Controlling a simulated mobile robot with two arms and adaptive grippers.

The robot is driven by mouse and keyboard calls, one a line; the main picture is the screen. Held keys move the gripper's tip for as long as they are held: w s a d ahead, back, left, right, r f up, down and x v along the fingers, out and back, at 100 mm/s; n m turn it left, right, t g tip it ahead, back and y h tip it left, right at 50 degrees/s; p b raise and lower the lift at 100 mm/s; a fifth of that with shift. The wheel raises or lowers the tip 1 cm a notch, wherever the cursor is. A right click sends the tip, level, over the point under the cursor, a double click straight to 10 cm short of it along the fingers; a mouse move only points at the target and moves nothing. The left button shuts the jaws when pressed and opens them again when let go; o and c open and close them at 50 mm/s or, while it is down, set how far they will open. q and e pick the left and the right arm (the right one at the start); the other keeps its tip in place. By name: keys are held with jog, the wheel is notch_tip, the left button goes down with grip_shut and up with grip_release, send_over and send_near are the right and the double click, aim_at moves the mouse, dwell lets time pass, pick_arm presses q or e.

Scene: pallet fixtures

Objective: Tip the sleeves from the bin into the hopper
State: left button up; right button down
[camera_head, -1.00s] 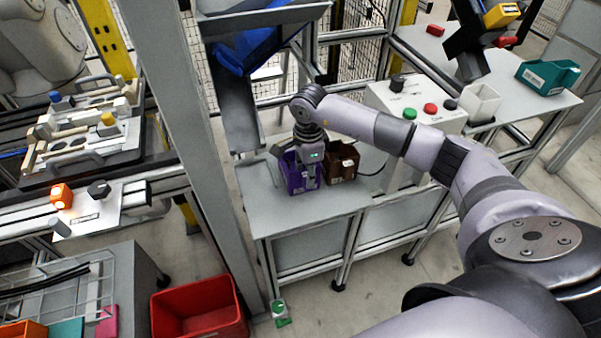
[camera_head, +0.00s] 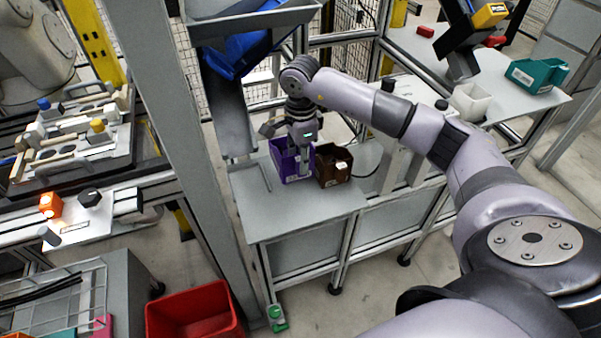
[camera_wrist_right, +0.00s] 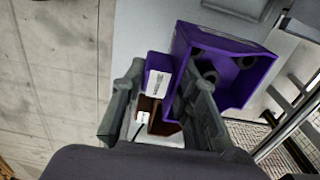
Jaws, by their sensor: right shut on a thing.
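The purple bin (camera_head: 283,163) is at the back of the grey table, beside the chute's foot. My right gripper (camera_head: 299,155) is shut on one wall of it, pointing down. In the right wrist view, the gripper (camera_wrist_right: 160,115) has one finger outside the wall and one inside the bin. The purple bin (camera_wrist_right: 178,45) holds a few dark round sleeves (camera_wrist_right: 245,62). The bin seems slightly above the table. A grey sloped chute (camera_head: 232,115) with a blue part (camera_head: 235,60) above it stands behind; I cannot tell whether this is the hopper. My left gripper is out of view.
A brown bin (camera_head: 333,168) stands right beside the purple bin. A white container (camera_head: 470,103) and a teal bin (camera_head: 537,76) stand on the table at right. A grey post (camera_head: 160,120) rises left of the chute. The front of the grey table (camera_head: 290,212) is clear.

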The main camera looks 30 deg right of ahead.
notch_tip(320, 180, up, 18)
jog(key=p, duration=0.4)
jog(key=shift+r, duration=0.15)
dwell(0.8)
